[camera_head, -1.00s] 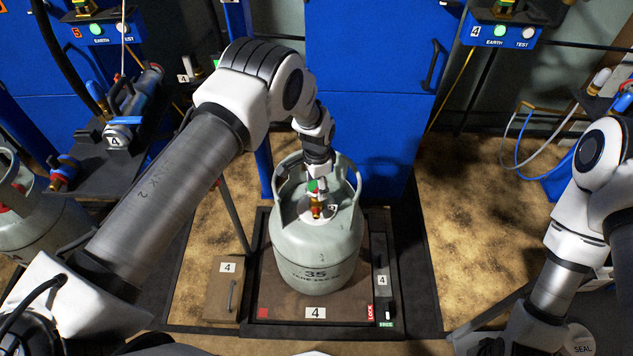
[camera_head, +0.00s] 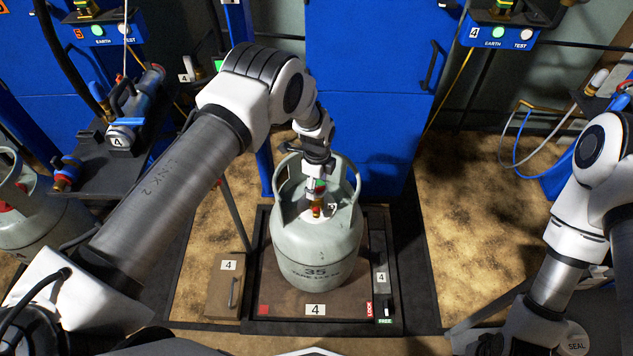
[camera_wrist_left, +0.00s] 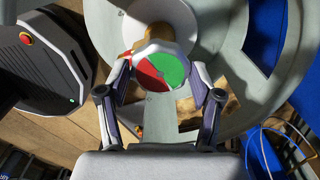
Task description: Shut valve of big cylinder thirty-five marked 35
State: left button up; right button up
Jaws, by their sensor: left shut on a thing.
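The big grey-green cylinder (camera_head: 300,245) marked 35 stands upright on scale 4 in the middle of the head view. Its brass valve (camera_head: 317,210) sits inside the collar at the top. In the left wrist view the round handwheel (camera_wrist_left: 162,68) shows a red part and a green part. My left gripper (camera_head: 318,180) reaches down into the collar from above. In the left wrist view its fingers (camera_wrist_left: 160,80) are shut on the handwheel, one on each side. My right gripper (camera_head: 490,345) shows only partly, dark, at the bottom edge, apart from the cylinder.
The scale's brown platform (camera_head: 275,308) carries a 4 label and a LOCK/FREE control (camera_head: 384,310) at its right. A blue cabinet (camera_head: 365,100) stands behind. Another cylinder (camera_head: 35,215) is at the far left. Bare floor (camera_head: 480,220) lies right of the scale.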

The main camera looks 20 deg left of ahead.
aim_at(318, 187)
pick_arm(q)
jog(key=shift+s+d+f+m, duration=0.1)
jog(key=shift+m, duration=0.5)
jog(key=o, duration=1.1)
notch_tip(318, 187, up, 12)
